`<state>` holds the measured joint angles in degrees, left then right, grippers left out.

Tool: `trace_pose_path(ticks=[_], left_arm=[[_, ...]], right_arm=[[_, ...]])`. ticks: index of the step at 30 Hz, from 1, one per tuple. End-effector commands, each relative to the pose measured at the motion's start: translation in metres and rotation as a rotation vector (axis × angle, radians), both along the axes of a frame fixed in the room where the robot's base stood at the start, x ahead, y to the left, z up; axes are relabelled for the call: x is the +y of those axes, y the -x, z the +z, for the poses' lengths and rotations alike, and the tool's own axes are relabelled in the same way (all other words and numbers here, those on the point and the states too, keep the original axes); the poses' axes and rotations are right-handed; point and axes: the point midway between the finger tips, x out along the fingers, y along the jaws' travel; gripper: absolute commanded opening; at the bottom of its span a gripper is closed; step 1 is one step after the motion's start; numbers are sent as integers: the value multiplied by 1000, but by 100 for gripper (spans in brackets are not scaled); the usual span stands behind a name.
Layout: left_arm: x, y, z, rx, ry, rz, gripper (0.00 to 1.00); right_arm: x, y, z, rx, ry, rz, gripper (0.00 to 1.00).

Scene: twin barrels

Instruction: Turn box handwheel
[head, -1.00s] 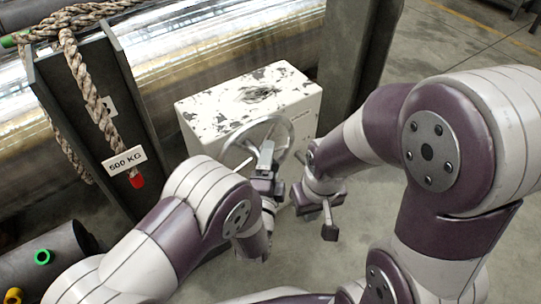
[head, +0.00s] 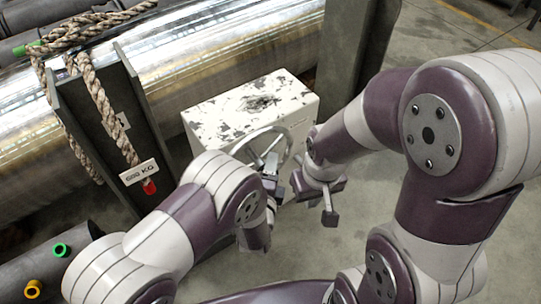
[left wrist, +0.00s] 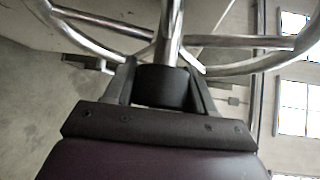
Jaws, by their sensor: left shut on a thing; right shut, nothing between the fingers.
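The box (head: 215,127) is white with worn, dark patches on top. Its handwheel (head: 238,150), a silver metal ring with spokes, is on the side facing me. My left gripper (head: 271,168) is at the wheel, partly hidden behind my left arm. In the left wrist view, the handwheel (left wrist: 95,45) spans the top, and the fingers of my left gripper (left wrist: 163,80) are shut around a dark cylindrical part at the end of a metal bar. My right gripper (head: 330,216) is shut and empty, right of the wheel and apart from it.
Behind the box lies a large shiny metal cylinder (head: 205,62) between dark uprights. Concrete floor is open at the right.

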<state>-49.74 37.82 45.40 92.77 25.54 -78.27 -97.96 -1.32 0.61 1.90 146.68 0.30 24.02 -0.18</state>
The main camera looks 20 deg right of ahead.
Motion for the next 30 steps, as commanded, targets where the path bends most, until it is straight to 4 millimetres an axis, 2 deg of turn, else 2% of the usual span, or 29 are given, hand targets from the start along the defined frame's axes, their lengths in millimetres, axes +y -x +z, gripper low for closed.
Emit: trace_pose_path(ticks=[1, 6, 12, 21, 30], left_arm=[[0, 1, 11, 16, -41, -1, 0], [1, 1, 7, 68, -181, 0, 0], [1, 1, 3, 119, -323, -1, 0], [2, 1, -3, 168, -461, 0, 0], [3, 1, -6, 185, -507, 0, 0]], right_arm=[[0, 0, 22, 0, 0, 0, 0], [0, 0, 52, 0, 0, 0, 0], [0, 0, 78, 0, 0, 0, 0], [0, 0, 100, 0, 0, 0, 0], [0, 0, 105, 0, 0, 0, 0]])
